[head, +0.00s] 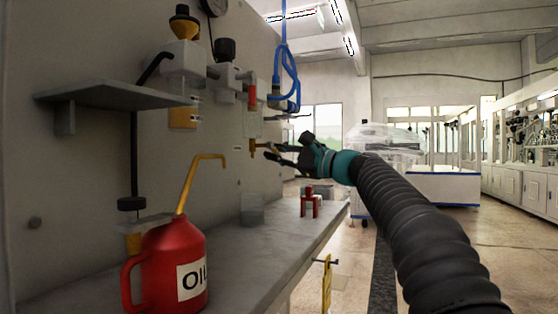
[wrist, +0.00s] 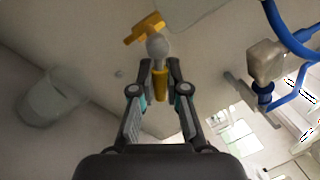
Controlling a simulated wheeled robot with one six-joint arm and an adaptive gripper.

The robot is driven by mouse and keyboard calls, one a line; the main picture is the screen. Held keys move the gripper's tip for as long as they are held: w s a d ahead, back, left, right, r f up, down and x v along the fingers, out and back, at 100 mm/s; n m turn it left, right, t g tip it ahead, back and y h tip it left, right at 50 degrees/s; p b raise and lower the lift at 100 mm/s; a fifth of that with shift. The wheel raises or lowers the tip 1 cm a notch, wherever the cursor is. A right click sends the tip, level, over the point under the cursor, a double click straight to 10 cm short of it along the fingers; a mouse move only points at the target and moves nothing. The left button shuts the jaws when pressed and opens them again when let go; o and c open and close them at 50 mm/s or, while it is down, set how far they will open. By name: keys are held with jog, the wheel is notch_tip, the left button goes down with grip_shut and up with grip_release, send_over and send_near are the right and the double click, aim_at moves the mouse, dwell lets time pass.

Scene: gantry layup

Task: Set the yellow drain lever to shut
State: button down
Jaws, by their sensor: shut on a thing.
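The yellow drain lever (wrist: 160,88) shows in the wrist view as a yellow piece between my fingertips, below a pale round ball (wrist: 158,46) and a yellow crosspiece (wrist: 144,28). My gripper (wrist: 160,72) is closed around the lever, one finger on each side. In the head view, my gripper (head: 270,151) reaches in from the right to a small yellow fitting (head: 255,146) under the clear bowl (head: 252,125) on the wall panel. The fingers partly hide the lever there, and I cannot tell its setting.
A red oil can (head: 175,265) with a yellow spout stands on the grey bench (head: 270,258). A clear cup (head: 253,209) and a small red stand (head: 310,205) are also on it. A shelf (head: 115,95) juts from the panel. A blue coiled hose (head: 287,80) hangs above my gripper.

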jog(key=n, duration=0.2)
jog(key=r+n+g+y, duration=0.1)
jog(key=n, duration=0.1)
jog(key=r+n, duration=0.1)
jog(key=n, duration=0.1)
jog(key=shift+a+n+g, duration=0.1)
jog(key=shift+n+g, duration=0.2)
dwell(0.4)
jog(key=c, duration=1.2)
grip_release()
jog(key=shift+a, duration=0.15)
jog(key=shift+o, duration=0.2)
jog(key=shift+w+d+f, duration=0.1)
jog(key=shift+d, duration=0.1)
jog(key=v, duration=1.2)
jog(key=shift+f, duration=0.2)
